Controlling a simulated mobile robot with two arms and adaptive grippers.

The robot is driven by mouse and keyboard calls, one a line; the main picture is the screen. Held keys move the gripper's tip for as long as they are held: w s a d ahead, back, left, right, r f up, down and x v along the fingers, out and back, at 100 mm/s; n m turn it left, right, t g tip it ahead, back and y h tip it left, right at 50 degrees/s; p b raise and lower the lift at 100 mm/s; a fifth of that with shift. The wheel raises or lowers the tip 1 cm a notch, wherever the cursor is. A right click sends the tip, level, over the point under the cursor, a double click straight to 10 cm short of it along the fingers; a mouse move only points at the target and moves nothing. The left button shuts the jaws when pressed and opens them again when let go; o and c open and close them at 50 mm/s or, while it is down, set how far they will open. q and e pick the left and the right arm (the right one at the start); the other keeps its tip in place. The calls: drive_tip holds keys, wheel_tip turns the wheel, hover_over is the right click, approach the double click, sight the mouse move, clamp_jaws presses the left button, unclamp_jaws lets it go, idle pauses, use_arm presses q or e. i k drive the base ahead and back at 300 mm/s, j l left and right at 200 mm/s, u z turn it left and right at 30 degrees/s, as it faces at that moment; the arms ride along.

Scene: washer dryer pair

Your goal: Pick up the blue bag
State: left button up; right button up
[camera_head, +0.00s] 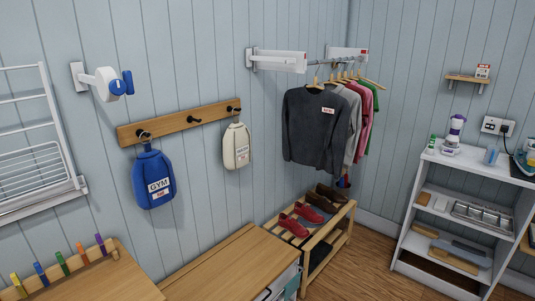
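The blue bag (153,180) hangs by its top loop from the left peg of a wooden peg rail (180,122) on the wall, left of centre in the head view. It carries a white label reading GYM and a smaller label below. Neither of my grippers shows in the head view.
A wooden bench top (225,268) lies below the bags, with a shoe rack (318,240) to its right. Clothes (316,127) hang on a rail. A wall drying rack (35,150) is at left; a white shelf unit (440,215) stands at right.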

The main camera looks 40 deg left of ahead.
sight(153, 182)
drive_tip(key=i+u, duration=0.1)
drive_tip(key=i, duration=0.7)
drive_tip(key=i+l+u, duration=0.1)
drive_tip(key=i, duration=0.7)
drive_tip(key=i+u, duration=0.2)
drive_tip(key=u, duration=0.2)
drive_tip(key=i+u, duration=0.2)
drive_tip(key=u, duration=0.15)
drive_tip(key=i+l+u, duration=0.1)
drive_tip(key=u, duration=0.3)
drive_tip(key=i+l+u, duration=0.15)
drive_tip(key=i+u, duration=0.25)
drive_tip(key=k, duration=0.1)
